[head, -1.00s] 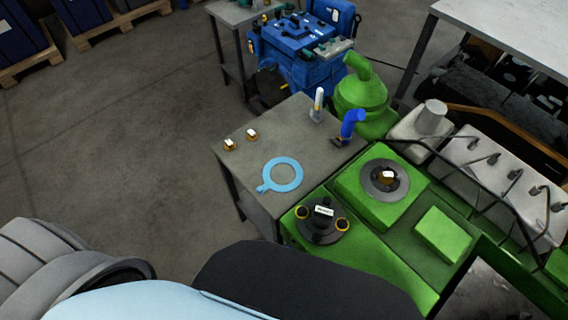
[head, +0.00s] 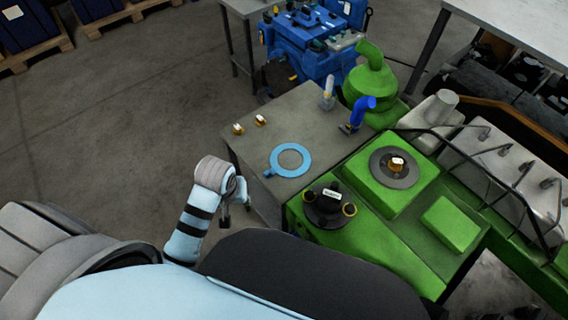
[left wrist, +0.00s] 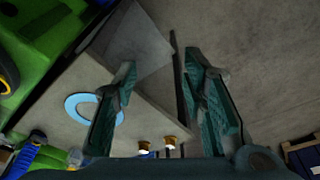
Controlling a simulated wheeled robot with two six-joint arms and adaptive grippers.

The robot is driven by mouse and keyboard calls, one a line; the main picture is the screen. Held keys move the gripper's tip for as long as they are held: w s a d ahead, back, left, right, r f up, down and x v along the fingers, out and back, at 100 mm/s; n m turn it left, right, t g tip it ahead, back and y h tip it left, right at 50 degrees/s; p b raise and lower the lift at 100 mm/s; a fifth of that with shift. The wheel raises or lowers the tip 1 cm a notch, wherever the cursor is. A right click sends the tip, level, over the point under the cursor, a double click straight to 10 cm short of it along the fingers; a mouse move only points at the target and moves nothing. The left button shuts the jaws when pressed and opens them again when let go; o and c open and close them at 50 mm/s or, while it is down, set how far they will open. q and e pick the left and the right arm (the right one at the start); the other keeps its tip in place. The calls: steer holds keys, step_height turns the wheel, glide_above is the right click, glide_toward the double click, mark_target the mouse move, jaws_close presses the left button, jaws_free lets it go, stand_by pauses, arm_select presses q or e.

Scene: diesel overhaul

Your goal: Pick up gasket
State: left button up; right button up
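The gasket (head: 290,159) is a flat light-blue ring with a small tab, lying on the grey table (head: 299,113) near its front edge. It also shows in the left wrist view (left wrist: 73,99), partly hidden behind a finger. My left gripper (left wrist: 160,83) is open and empty, its two fingers spread apart. In the head view the left arm reaches up beside the table's left side, with the gripper (head: 224,212) small and short of the gasket, not touching it. My right gripper is not in view.
Two small brass-and-white parts (head: 249,124) stand on the table's left side. A blue elbow pipe (head: 361,110) and a white-topped bottle (head: 328,94) stand at its right. The green engine (head: 376,205) adjoins the table. Floor on the left is clear.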

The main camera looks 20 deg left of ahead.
arm_select(q)
steer(key=w+r+n+g, duration=0.1)
steer(key=w+n, duration=0.2)
steer(key=w, duration=0.4)
step_height(320, 180, up, 5)
steer(key=n+g, duration=0.1)
steer(key=n, duration=0.3)
glide_above(267, 173)
steer(key=shift+n+h, duration=0.3)
steer(key=shift+h, duration=0.1)
step_height(267, 173, down, 14)
steer(key=b, duration=0.5)
steer(key=shift+a+r, duration=0.1)
steer(key=shift+r, duration=0.05)
jaws_close()
